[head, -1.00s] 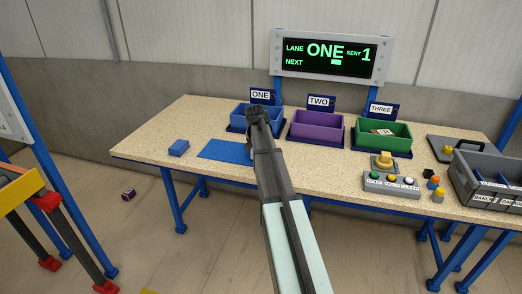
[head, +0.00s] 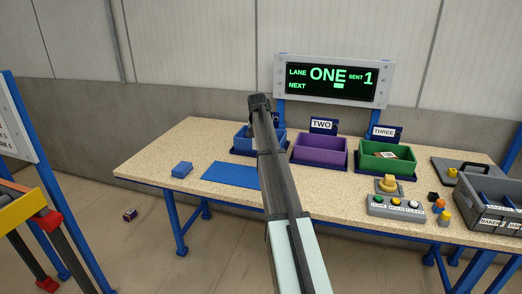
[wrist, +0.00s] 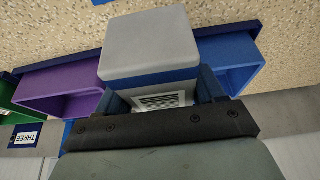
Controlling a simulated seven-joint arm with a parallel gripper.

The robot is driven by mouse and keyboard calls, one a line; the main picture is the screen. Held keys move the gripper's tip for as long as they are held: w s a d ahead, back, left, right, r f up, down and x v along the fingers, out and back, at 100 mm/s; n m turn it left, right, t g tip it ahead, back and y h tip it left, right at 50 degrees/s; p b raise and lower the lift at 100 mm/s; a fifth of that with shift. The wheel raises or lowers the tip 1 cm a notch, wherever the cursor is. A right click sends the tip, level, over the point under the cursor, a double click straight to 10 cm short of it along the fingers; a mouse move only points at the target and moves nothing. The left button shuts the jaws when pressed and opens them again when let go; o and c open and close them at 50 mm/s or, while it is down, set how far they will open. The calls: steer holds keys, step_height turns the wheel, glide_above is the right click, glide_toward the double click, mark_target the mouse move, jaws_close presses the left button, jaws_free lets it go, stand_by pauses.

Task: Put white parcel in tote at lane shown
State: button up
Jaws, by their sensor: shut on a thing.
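My gripper (head: 258,103) is in front of the ONE sign and above the blue tote (head: 243,140) at lane one. In the wrist view my gripper (wrist: 165,92) is shut on a white parcel (wrist: 145,42), a pale box with a blue band and a printed label. The parcel is hidden behind my arm in the head view. In the wrist view the blue tote (wrist: 230,60) is to the right of the parcel and the purple tote (wrist: 60,88) to the left.
The purple tote two (head: 320,152) and green tote three (head: 387,157), which holds a small parcel, stand to the right. A blue block (head: 182,170) and blue mat (head: 230,174) lie at left. A button box (head: 396,206) and grey crate (head: 490,205) are at right.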

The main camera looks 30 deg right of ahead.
steer(key=w+d, duration=0.4)
steer(key=w, duration=0.4)
steer(key=w+d, duration=0.3)
steer(key=w, duration=0.4)
steer(key=shift+w+d+f, duration=0.15)
steer(key=shift+f, duration=2.4)
steer(key=shift+w+d+f, duration=0.1)
steer(key=shift+f, duration=2.4)
steer(key=o, duration=1.1)
steer(key=shift+f, duration=0.15)
steer(key=shift+o, duration=0.2)
steer(key=v, duration=1.2)
